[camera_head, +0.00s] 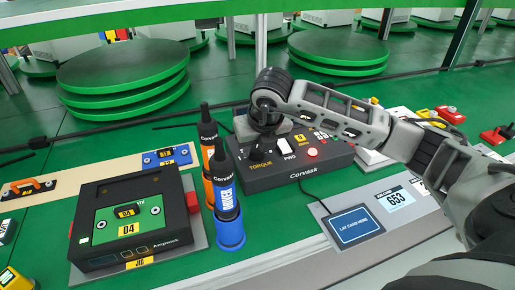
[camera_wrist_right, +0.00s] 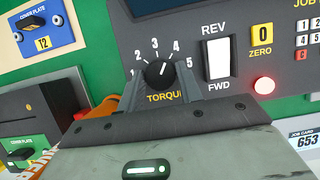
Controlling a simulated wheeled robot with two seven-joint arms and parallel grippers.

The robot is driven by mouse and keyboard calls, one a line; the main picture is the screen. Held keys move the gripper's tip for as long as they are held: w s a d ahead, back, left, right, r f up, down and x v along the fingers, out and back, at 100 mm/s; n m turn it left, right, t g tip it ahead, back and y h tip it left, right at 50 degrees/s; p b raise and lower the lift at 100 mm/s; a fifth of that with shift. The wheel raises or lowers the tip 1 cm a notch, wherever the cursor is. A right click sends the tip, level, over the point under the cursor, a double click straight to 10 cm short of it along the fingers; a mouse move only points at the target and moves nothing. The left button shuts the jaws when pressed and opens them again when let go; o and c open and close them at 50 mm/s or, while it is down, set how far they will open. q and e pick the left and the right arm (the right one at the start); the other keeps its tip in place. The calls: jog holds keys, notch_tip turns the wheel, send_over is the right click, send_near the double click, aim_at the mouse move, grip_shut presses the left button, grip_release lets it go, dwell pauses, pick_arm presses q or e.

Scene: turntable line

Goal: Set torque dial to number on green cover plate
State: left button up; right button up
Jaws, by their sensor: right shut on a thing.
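The black torque dial (camera_wrist_right: 159,73) sits on the Corvask control box (camera_head: 290,165), with numbers 1 to 5 around it. Its white mark points up and a little right, near 3 and 4; the exact number is hard to tell. My right gripper (camera_wrist_right: 158,88) is shut on the dial from below. In the head view, my right gripper (camera_head: 265,140) hides most of the dial. The green cover plate (camera_head: 105,228) lies in the black Ampstock unit (camera_head: 90,195), with a yellow label that seems to read 04. My left gripper is not in view.
An orange driver (camera_head: 208,185) and a blue driver (camera_head: 228,215) stand between the unit and the control box. The box has a REV/FWD switch (camera_wrist_right: 216,60), a ZERO key (camera_wrist_right: 262,37) and a red button (camera_wrist_right: 264,85). A blue plate (camera_wrist_right: 43,36) reads 12. A card pad (camera_head: 353,225) lies in front.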

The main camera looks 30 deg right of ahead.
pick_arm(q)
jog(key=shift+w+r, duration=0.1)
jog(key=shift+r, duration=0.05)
pick_arm(e)
jog(key=shift+m, duration=0.6)
jog(key=shift+h, duration=0.3)
jog(key=o, duration=1)
pick_arm(q)
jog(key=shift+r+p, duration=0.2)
jog(key=shift+p, duration=0.5)
pick_arm(e)
jog(key=v, duration=1.6)
